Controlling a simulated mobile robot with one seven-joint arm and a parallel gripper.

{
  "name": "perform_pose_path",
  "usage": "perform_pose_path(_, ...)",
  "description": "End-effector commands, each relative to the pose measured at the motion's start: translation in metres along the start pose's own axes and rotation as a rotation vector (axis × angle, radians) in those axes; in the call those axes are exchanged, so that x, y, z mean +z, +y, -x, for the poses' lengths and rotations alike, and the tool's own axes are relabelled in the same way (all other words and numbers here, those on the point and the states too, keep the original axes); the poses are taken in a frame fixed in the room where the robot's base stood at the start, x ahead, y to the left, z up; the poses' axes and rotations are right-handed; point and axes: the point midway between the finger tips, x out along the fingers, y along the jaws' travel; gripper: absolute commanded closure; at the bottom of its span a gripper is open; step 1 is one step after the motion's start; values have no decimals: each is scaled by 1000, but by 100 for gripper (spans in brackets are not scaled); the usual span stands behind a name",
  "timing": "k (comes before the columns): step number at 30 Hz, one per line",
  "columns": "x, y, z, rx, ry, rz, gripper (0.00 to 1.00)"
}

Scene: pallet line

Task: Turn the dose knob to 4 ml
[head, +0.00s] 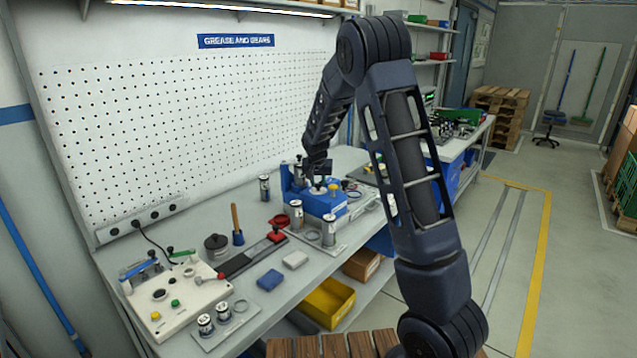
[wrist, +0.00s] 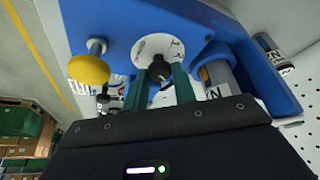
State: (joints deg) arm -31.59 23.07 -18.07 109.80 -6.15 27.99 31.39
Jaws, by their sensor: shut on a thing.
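The dose knob (wrist: 159,68) is a small black knob in front of a white round dial (wrist: 157,48) on a blue machine (wrist: 200,14). The dial carries dark markings, too small and tilted to read for sure. My gripper (wrist: 160,82) has its two green fingers on either side of the knob, shut on it. In the head view the blue machine (head: 325,204) stands on the bench, and my gripper (head: 318,184) reaches down to its top. The knob itself is hidden there.
A yellow button (wrist: 88,70) sticks out beside the dial, and a metal canister (wrist: 219,78) stands on its other side. In the head view, canisters (head: 296,214) and a red cap (head: 279,220) sit close by. A blue block (head: 270,280) lies on the front bench.

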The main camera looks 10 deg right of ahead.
Motion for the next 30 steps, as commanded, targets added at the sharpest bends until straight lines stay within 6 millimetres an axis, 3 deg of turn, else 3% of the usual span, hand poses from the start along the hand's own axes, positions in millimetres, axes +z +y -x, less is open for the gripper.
perform_pose_path(18, -1, -5, -1, 186, 0, -448, 96)
perform_pose_path(30, -1, -6, -1, 233, -1, -562, 96)
